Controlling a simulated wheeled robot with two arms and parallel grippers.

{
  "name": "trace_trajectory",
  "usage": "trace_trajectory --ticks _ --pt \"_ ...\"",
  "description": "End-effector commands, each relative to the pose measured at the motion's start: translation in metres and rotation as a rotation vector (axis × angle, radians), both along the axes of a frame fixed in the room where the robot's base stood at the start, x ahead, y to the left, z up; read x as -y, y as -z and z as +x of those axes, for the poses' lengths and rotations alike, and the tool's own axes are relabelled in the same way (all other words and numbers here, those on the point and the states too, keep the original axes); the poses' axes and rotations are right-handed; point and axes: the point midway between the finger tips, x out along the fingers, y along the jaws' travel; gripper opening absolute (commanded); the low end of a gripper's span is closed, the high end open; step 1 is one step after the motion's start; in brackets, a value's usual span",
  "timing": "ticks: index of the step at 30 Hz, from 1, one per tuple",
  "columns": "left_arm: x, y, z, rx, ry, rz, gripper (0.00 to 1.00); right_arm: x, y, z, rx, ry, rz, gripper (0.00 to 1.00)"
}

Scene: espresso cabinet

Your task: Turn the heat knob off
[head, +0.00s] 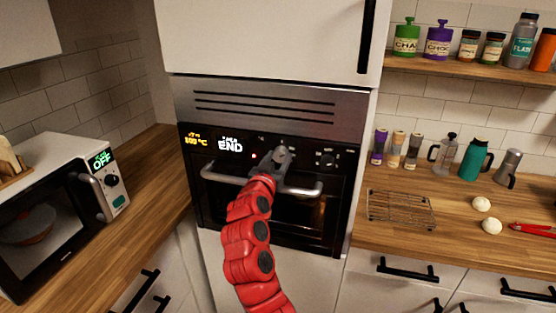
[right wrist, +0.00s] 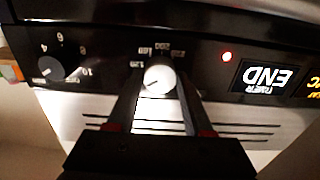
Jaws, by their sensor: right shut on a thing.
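The heat knob (right wrist: 159,79) is a round, pale knob with temperature marks around it, in the middle of the right wrist view. A dark pointer line on its face slants toward the lower left of that view. My right gripper (head: 284,154) is at the oven's (head: 265,245) control panel in the head view, where it hides the heat knob. In the right wrist view, the fingers of the right gripper (right wrist: 158,90) lie on both sides of the knob, shut on it. My left gripper is not in view.
A second knob (head: 327,160) with number marks is beside the gripped one. The oven display reads END (head: 230,145), and a red light (right wrist: 227,56) glows. The oven handle (head: 215,177) runs below the panel. A microwave (head: 60,215) stands left; a wire rack (head: 400,210) lies right.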

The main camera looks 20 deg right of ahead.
Motion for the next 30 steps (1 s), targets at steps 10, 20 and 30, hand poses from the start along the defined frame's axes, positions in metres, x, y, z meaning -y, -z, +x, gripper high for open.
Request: trace_trajectory --ticks 10,20,30 --pt "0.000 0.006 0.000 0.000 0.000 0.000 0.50 -0.002 0.000 0.000 -0.146 -0.002 -0.219 0.00" --pt "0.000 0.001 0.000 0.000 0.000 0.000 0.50 -0.001 -0.002 0.000 -0.320 0.000 -0.479 0.00" --pt "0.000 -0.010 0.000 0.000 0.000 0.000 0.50 -0.001 -0.002 0.000 -0.469 -0.001 -0.697 0.00"
